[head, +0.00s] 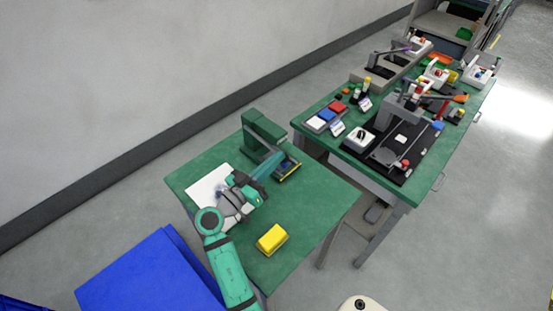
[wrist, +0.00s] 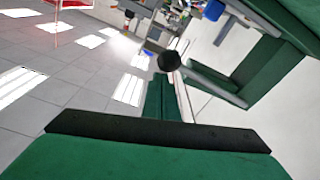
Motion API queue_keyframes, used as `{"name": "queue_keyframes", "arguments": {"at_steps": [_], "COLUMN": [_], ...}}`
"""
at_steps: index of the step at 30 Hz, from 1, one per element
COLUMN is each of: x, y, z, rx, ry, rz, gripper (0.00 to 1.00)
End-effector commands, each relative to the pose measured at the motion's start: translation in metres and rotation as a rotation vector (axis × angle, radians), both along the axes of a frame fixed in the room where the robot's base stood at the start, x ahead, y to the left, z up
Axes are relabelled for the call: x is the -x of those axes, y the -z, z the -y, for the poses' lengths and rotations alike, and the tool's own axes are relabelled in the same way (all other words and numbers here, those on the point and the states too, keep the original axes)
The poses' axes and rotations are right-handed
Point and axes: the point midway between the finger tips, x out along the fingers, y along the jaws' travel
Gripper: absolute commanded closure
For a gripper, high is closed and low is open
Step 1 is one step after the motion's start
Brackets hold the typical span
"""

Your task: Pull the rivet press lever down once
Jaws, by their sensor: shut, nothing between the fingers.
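The green rivet press (head: 262,132) stands at the back of the near green table. My teal gripper (head: 275,158) reaches up to its front in the head view and covers part of it. In the wrist view my gripper (wrist: 167,80) has its green fingers shut together and empty. The lever's black round knob (wrist: 169,61) shows just beyond the fingertips, and the grey lever bar (wrist: 215,85) runs from it to the right toward the green press body. I cannot tell whether the fingers touch the knob.
A second green bench (head: 432,160) with several devices stands to the right. A blue box (head: 150,275) is at the lower left.

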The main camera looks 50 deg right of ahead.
Motion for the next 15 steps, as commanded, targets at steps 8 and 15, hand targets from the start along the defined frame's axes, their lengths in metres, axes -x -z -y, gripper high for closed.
{"name": "queue_keyframes", "arguments": {"at_steps": [8,15], "x": [0.003,0.000], "y": [0.006,-0.035], "z": [-0.001,-0.013], "rx": [-0.020,-0.005], "ry": [0.007,0.004], "rz": [-0.010,0.000], "gripper": [1.00,1.00]}}
